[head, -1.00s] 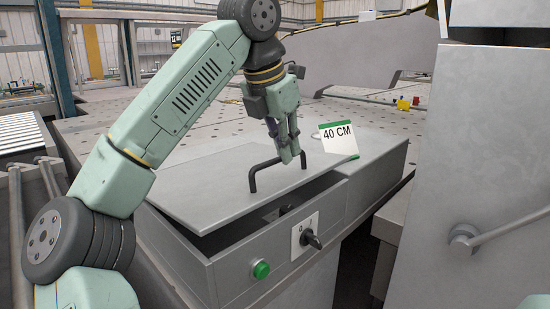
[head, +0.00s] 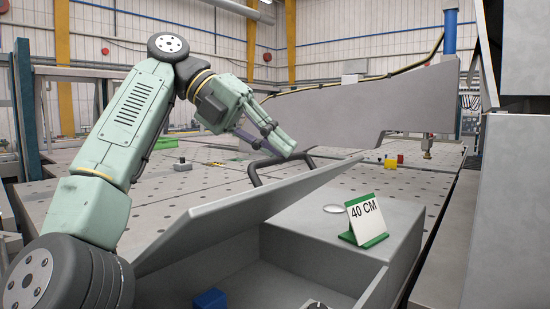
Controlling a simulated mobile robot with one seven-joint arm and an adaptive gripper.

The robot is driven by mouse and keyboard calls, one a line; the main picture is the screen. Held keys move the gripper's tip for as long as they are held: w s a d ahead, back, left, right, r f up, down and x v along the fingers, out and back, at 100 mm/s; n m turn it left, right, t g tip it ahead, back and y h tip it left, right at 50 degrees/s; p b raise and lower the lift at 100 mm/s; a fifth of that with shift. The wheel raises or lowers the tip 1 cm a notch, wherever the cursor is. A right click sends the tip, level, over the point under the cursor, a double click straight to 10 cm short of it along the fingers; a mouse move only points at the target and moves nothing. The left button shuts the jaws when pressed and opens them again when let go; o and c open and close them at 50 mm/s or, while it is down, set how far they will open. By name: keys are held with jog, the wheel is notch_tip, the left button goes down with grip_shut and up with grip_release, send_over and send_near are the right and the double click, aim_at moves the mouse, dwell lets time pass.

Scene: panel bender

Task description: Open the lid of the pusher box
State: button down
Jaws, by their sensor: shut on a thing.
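The grey lid (head: 235,213) of the pusher box (head: 330,258) is raised and tilted, with its near edge lifted clear of the box. A dark bar handle (head: 254,175) stands on the lid's upper face. My gripper (head: 286,150) is shut on the handle, near its right end. The box's inside shows below the lid, with a blue block (head: 209,300) at the bottom. The fingertips' exact contact with the handle is partly hidden.
A green and white "40 CM" sign (head: 366,218) stands on the flat top to the right of the opening, beside a pale disc (head: 335,209). A perforated table (head: 410,180) lies behind, with yellow and red blocks (head: 392,163). A tall grey cabinet (head: 520,210) closes off the right.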

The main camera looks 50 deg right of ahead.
jog(key=shift+s+r, duration=0.35)
jog(key=shift+r, duration=0.2)
jog(key=c, duration=2.1)
grip_release()
jog(key=shift+o, duration=1.4)
jog(key=shift+s+d, duration=0.15)
jog(key=shift+s, duration=0.25)
jog(key=shift+o, duration=0.7)
jog(key=shift+w, duration=0.15)
jog(key=shift+w+f, duration=0.15)
jog(key=shift+w, duration=0.05)
jog(key=shift+w, duration=0.1)
jog(key=shift+f, duration=0.1)
